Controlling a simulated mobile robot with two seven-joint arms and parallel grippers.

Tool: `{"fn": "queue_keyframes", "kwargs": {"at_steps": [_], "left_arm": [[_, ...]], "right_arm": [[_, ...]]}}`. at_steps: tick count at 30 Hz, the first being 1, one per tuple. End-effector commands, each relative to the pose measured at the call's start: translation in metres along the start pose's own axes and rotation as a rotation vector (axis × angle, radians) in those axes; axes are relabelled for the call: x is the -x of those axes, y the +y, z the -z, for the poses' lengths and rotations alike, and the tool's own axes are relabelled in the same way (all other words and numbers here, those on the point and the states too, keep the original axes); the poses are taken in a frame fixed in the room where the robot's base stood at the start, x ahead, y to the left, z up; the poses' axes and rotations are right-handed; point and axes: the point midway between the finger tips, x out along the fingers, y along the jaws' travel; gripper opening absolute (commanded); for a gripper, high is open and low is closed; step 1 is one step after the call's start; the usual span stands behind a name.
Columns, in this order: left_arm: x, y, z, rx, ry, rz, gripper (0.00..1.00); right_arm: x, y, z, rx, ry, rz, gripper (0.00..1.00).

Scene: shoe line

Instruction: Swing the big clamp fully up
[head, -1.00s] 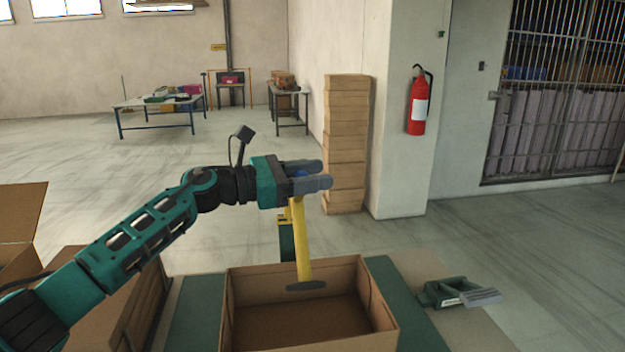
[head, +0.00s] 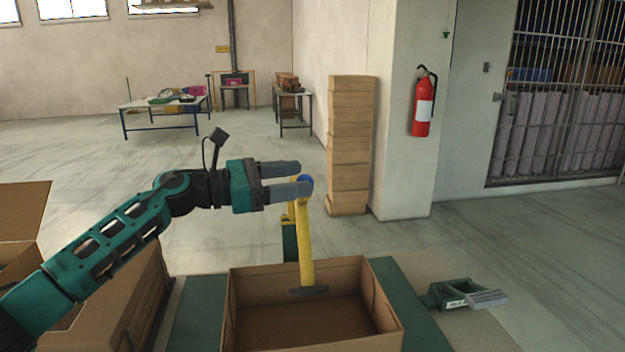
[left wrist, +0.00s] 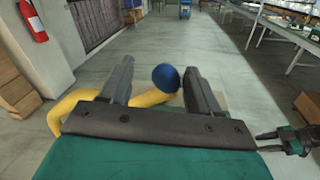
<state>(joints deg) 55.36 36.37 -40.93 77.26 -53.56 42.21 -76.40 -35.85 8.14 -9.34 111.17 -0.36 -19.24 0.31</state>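The big clamp stands behind the open box in the head view. Its yellow arm (head: 304,245) hangs nearly upright, with a dark pad (head: 308,292) at its lower end over the box. A blue ball knob (head: 307,183) is at the top by my left fingertips. My left gripper (head: 304,178) is open, its grey fingers level and spread. My right gripper seems to show small and dark at the left wrist view's right edge (left wrist: 272,141).
The open cardboard box (head: 385,315) stands on the green bench (head: 440,335). A green device with a grey plate (head: 453,293) is to its right. A stack of cartons (head: 348,150) stands behind. Open floor lies around.

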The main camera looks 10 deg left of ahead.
Motion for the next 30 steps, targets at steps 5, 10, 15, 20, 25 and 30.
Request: {"fn": "queue_keyframes", "kwargs": {"at_steps": [5, 10, 15, 20, 25, 30], "left_arm": [[0.044, 0.001, 0.004, -0.002, 0.007, -0.008, 0.59], [0.070, 0.001, 0.002, -0.001, 0.004, -0.006, 0.59], [0.081, 0.000, 0.000, -0.001, 0.001, -0.002, 0.59], [0.083, 0.000, -0.001, -0.001, 0.000, -0.001, 0.59], [0.082, -0.001, -0.001, 0.000, -0.001, -0.001, 0.54], [0.082, -0.011, 0.011, 0.064, -0.049, 0.004, 0.38]], "right_arm": [[-0.006, 0.000, -0.008, 0.000, 0.000, 0.000, 0.43], [-0.009, 0.000, -0.012, 0.000, 0.001, 0.000, 0.43], [-0.009, 0.000, -0.013, 0.000, 0.000, 0.000, 0.43], [-0.009, 0.000, -0.013, 0.000, 0.001, 0.000, 0.43], [-0.009, 0.000, -0.013, 0.000, 0.001, 0.000, 0.43], [-0.010, 0.000, -0.013, 0.000, 0.001, -0.001, 0.43]]}}
